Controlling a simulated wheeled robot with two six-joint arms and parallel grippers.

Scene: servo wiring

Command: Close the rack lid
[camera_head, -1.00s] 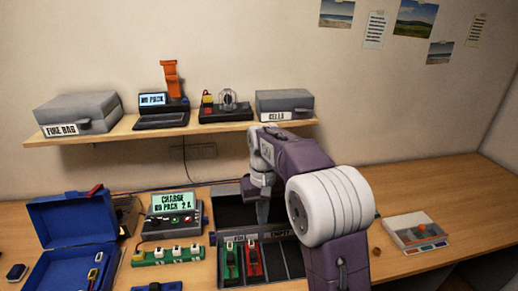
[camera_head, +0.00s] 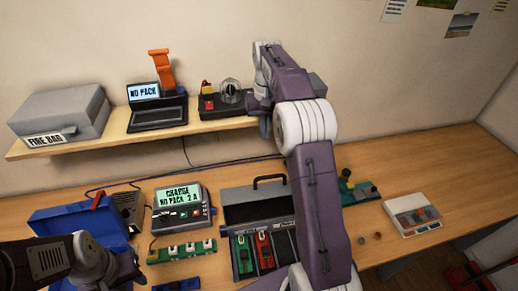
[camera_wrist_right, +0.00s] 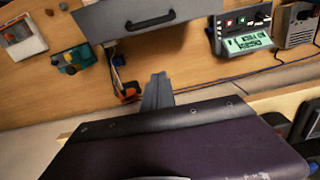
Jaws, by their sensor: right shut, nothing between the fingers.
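The rack (camera_head: 228,280) is a dark box on the table with a green and a red device in its front slots. Its grey lid (camera_head: 258,212) appears raised at the back, with a dark handle (camera_head: 268,178) on it. In the right wrist view the lid (camera_wrist_right: 120,20) shows at the top with its handle (camera_wrist_right: 150,21). My right gripper (camera_head: 264,126) is up by the shelf, behind and above the lid, apart from it. In the wrist view its fingers (camera_wrist_right: 157,88) are together and empty. My left gripper (camera_head: 124,268) is at lower left; its jaws are unclear.
A shelf (camera_head: 150,122) carries a fire bag (camera_head: 62,117) and instruments near my right arm. A charger (camera_head: 182,207) and a green board (camera_head: 182,251) stand left of the rack. A blue case (camera_head: 75,222) is behind my left arm. The table's right side is mostly clear.

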